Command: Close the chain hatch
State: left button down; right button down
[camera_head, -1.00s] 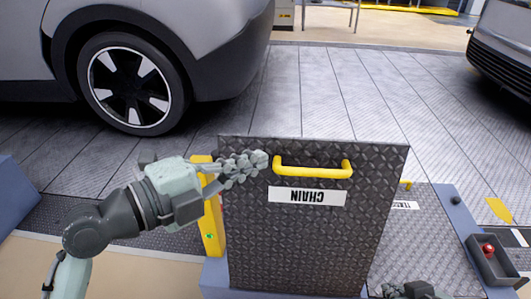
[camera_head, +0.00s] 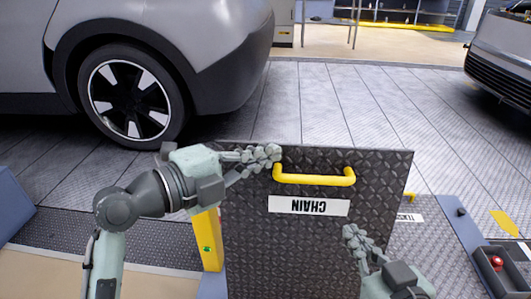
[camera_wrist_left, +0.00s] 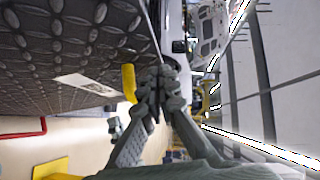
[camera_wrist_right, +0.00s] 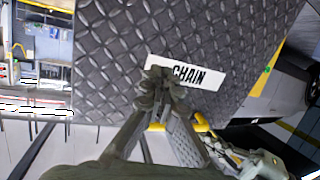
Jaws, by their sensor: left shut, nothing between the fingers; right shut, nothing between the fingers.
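The chain hatch (camera_head: 250,240) is a dark diamond-plate panel standing raised, with an upside-down CHAIN label (camera_head: 309,206) and a yellow handle (camera_head: 314,180) near its top edge. My left gripper (camera_head: 272,154) is shut and empty at the panel's upper left, by the handle's left end. In the left wrist view the handle (camera_wrist_left: 129,82) shows beside the fingers. My right gripper (camera_head: 352,234) is shut and empty in front of the panel's right part, below the label. In the right wrist view the label (camera_wrist_right: 187,73) is partly hidden behind the fingers; contact cannot be told.
A yellow post (camera_head: 207,240) stands left of the hatch. At right lie another hatch cover labelled TENS (camera_head: 408,217) and a box with a red button (camera_head: 496,262). A car (camera_head: 190,60) stands behind at left; the floor between is clear.

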pick_arm(q)
jog(key=shift+w+f, duration=0.1)
jog(key=shift+w, duration=0.3)
